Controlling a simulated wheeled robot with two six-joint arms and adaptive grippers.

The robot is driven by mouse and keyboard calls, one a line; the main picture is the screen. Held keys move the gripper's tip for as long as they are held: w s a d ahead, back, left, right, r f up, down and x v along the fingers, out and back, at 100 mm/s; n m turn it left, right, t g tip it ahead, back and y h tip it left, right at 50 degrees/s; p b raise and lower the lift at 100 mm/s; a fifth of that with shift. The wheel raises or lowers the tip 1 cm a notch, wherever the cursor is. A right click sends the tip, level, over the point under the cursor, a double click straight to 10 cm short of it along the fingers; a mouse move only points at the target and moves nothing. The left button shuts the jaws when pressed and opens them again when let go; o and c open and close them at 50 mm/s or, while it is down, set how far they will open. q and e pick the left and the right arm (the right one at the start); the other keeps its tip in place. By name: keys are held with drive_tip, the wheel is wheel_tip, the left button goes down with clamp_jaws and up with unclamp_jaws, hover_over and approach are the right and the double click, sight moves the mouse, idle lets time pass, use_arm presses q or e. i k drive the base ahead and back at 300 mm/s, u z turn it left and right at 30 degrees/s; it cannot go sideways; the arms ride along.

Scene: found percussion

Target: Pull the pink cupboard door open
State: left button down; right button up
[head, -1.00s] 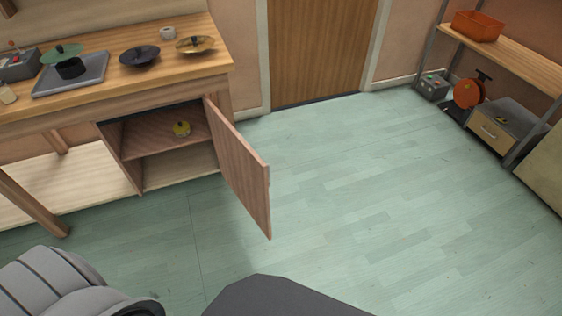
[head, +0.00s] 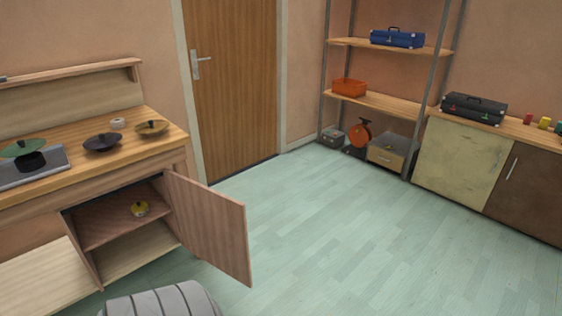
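The pink-brown cupboard door (head: 211,226) stands wide open in the head view, swung out from the right side of the cupboard under the wooden workbench (head: 165,135). The cupboard's inside shows a shelf (head: 110,222) with a small yellow object (head: 139,209) on it. The door's outer face and any handle are hidden from here. Neither of my grippers is in view, and nothing is seen touching the door.
Green floor (head: 350,230) is clear right of the door. A brown room door (head: 235,80) is shut behind. A metal-framed shelf (head: 385,102) and low cabinets (head: 460,165) stand at the right. Dark and brass discs (head: 152,127) lie on the workbench.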

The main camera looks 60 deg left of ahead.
sight(213, 224)
drive_tip(key=u, duration=0.05)
drive_tip(key=i, duration=1.3)
drive_tip(key=u, duration=0.4)
drive_tip(key=i, duration=1.3)
drive_tip(key=u, duration=1.25)
drive_tip(key=i, duration=0.8)
drive_tip(key=u, duration=0.85)
